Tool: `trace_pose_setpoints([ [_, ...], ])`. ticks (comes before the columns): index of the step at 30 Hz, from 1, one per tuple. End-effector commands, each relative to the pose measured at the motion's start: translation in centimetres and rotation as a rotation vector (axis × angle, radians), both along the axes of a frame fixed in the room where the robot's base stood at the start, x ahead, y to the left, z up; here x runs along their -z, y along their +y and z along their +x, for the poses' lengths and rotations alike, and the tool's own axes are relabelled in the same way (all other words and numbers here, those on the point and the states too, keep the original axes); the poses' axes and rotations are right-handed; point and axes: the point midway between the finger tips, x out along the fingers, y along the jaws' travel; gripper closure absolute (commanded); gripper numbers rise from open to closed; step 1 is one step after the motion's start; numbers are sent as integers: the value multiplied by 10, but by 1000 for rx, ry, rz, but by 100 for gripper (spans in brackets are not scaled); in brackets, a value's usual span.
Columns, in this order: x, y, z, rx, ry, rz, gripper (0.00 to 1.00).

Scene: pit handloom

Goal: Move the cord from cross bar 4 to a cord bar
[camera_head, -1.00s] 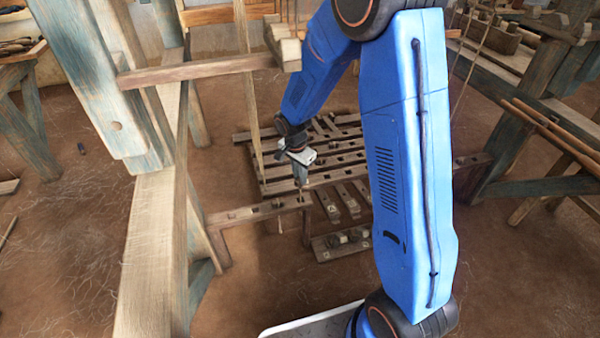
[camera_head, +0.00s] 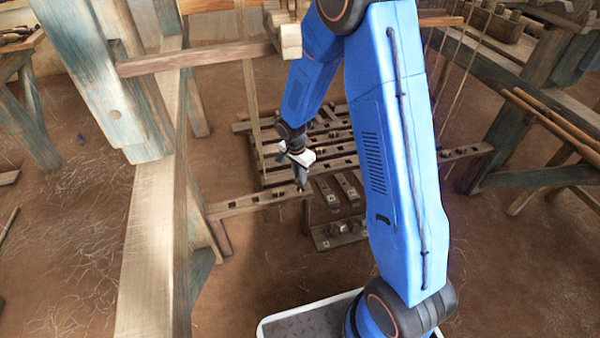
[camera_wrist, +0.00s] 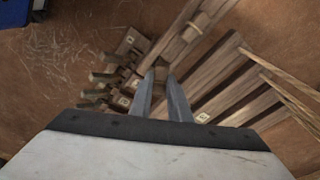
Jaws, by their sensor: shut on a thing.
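My gripper (camera_head: 302,187) points down at a long wooden bar with dark square slots (camera_head: 250,201), low in front of the slatted frame. In the wrist view its two grey fingers (camera_wrist: 161,84) close together around a small brown piece (camera_wrist: 161,72) just above the wood. The piece is too small and dark to make out as cord or wood. I cannot read which cross bar is number 4.
Short lettered bars with pegs (camera_wrist: 118,82) lie left of the fingers. In the head view, a tall wooden post (camera_head: 155,240) stands left of the arm and a beam (camera_head: 195,58) crosses above. The earth floor at front left is clear.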

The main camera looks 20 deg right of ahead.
Motion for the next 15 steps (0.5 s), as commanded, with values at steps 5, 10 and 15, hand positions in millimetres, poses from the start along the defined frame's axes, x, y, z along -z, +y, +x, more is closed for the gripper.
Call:
trace_pose_setpoints([
  [5, 11, 0, 0, -1, 2, 0, 100],
  [10, 20, 0, -1, 0, 2, 0, 100],
  [15, 29, 0, 0, -1, 1, -1, 100],
])
